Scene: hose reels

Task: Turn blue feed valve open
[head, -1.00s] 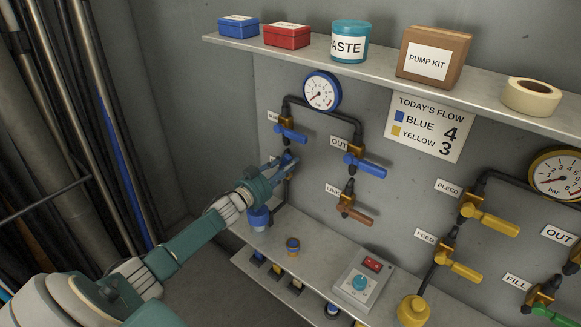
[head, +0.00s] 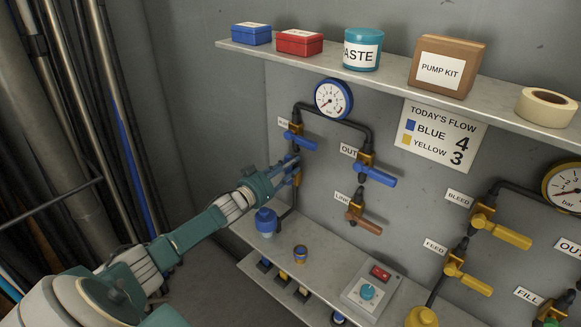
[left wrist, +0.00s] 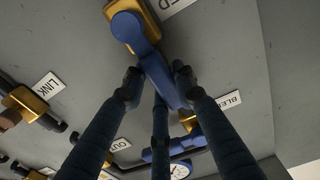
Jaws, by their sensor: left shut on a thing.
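The blue feed valve shows in the left wrist view as a blue handle (left wrist: 156,68) on a brass body (left wrist: 150,12), by a label partly cut off. In the head view its brass body (head: 296,179) sits on the pipe below the blue bleed valve (head: 300,140), largely hidden by my gripper. The handle points from its pivot toward the bleed valve, roughly along the pipe. My left gripper (head: 287,164) is shut on this handle, with fingers on both sides of it in the left wrist view (left wrist: 156,82). My right gripper is not in view.
The blue OUT valve (head: 374,174) and brown-handled LINK valve (head: 362,215) are to the right. A gauge (head: 333,99) is above. A lower shelf (head: 325,262) holds a ring and a switch box (head: 369,289). Poles (head: 75,100) stand at left.

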